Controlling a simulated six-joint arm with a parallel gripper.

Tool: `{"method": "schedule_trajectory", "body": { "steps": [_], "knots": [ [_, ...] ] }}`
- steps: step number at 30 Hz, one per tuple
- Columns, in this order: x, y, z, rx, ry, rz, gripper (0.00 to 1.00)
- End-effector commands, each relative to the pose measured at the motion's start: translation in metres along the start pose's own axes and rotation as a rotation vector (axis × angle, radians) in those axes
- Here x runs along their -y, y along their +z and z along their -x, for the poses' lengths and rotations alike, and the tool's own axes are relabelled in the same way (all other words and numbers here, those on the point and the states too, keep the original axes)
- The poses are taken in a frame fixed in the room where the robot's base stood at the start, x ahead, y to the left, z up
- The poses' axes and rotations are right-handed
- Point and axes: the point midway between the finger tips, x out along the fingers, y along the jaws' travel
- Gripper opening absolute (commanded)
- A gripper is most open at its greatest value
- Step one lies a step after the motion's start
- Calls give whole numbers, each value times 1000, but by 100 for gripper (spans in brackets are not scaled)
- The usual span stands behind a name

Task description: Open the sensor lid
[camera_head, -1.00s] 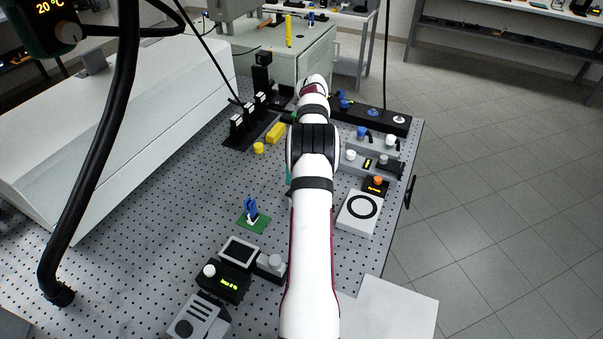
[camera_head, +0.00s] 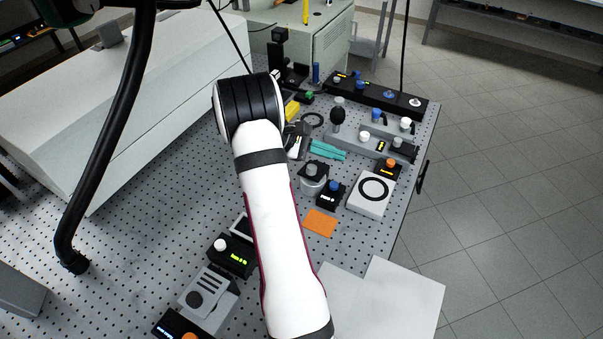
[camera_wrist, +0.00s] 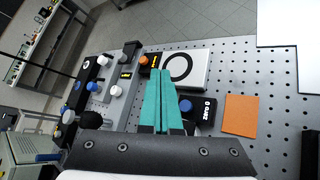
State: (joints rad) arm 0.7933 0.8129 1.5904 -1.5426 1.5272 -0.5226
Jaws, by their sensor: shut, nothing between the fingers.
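My gripper (camera_head: 328,150) is above the right part of the perforated table, its teal fingers together and empty, pointing right. The fingers also show in the wrist view (camera_wrist: 160,72). A round silver can with a dark square top (camera_head: 313,170) stands just nearer the camera than the fingers; it looks like the lidded sensor, but I cannot be sure. Beside it is a black box with a blue knob (camera_head: 331,194), seen in the wrist view as well (camera_wrist: 200,115). I cannot make out the can in the wrist view, and no open lid shows.
A white pad with a black ring (camera_head: 370,200) and an orange-knobbed box (camera_head: 388,172) stand at the right edge. An orange card (camera_head: 320,223) lies nearer. Knobbed grey rails (camera_head: 372,146) and a long black unit (camera_head: 380,97) stand behind. A thick black hose (camera_head: 105,150) hangs at left.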

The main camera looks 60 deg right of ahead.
Motion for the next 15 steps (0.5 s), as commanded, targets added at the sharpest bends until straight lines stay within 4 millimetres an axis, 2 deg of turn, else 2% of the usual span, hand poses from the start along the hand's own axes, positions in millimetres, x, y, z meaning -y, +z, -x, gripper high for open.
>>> {"method": "schedule_trajectory", "body": {
  "steps": [1,3,7,9,11,15],
  "knots": [
    [6,-7,17,-51,179,219,0],
    [23,-23,43,-140,408,525,0],
    [77,-44,78,-284,672,958,0],
    [100,-47,86,-329,739,1089,0],
    [110,-48,88,-349,765,1145,0],
    [108,-57,78,-354,770,1164,0]
  ]
}}
